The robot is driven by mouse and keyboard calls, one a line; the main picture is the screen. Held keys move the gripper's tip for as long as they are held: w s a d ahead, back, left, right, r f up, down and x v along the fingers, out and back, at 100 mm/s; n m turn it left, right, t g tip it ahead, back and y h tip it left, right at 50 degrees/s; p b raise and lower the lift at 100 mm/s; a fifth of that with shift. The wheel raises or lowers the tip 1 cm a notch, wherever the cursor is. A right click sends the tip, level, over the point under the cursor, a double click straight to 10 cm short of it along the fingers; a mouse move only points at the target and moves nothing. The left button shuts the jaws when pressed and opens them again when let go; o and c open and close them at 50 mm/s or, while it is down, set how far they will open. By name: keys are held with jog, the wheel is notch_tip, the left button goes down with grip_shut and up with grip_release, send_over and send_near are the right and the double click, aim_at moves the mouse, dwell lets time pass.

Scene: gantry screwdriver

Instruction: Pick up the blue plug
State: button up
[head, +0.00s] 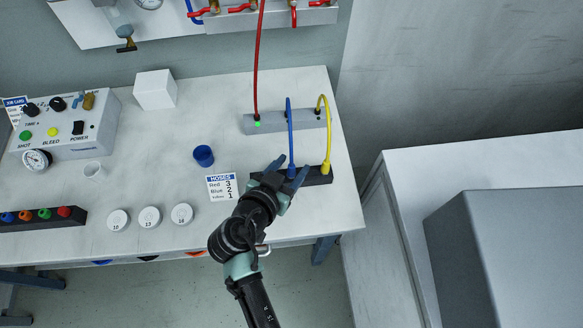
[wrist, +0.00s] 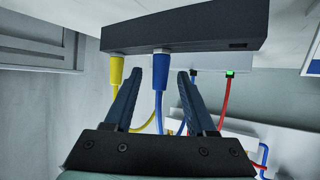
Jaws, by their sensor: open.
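The blue plug (head: 291,170) stands in the black socket block (head: 319,176) near the table's right front, with a blue hose (head: 290,125) rising from it. In the wrist view the blue plug (wrist: 160,75) is seated in the black block (wrist: 190,30) and lies between the fingers. My gripper (head: 285,174) is at the block in the head view. In the wrist view my gripper (wrist: 172,82) is open, one finger on each side of the blue plug, with gaps showing. The left finger is close to the yellow plug (wrist: 116,70).
The yellow plug (head: 326,168) sits right of the blue one in the same block. A grey block (head: 275,124) behind holds a red hose (head: 259,70) beside a green light. A blue cup (head: 204,155) and the hose card (head: 221,187) stand to the left.

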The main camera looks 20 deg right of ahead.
jog(key=shift+w+d+f, duration=0.1)
jog(key=shift+d+f, duration=0.05)
grip_shut()
dwell(0.4)
